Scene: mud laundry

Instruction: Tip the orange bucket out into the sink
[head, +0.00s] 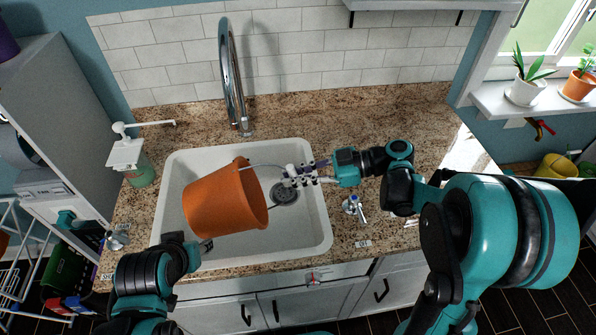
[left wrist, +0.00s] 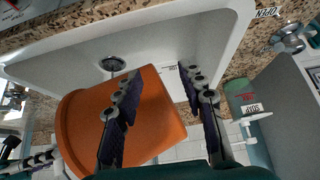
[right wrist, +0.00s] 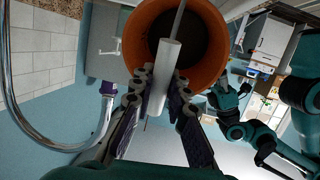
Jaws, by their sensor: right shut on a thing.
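The orange bucket (head: 222,203) hangs tilted on its side over the white sink (head: 322,235), its mouth facing right in the head view. My right gripper (head: 290,176) is shut on the white grip (right wrist: 163,75) of its wire handle. In the right wrist view the bucket's mouth (right wrist: 205,40) shows a dark inside; I cannot tell what it holds. My left gripper (left wrist: 160,80) is open near the bucket's base end, with one finger in front of the orange wall (left wrist: 155,115). I cannot tell whether it touches. The drain (head: 284,193) shows right of the bucket.
A chrome faucet (head: 232,80) stands behind the sink. A soap dispenser (head: 132,160) is on the left counter. Small chrome valves (head: 354,207) sit on the counter beside the sink. Potted plants (head: 526,90) stand on the right sill. The right-hand counter is mostly clear.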

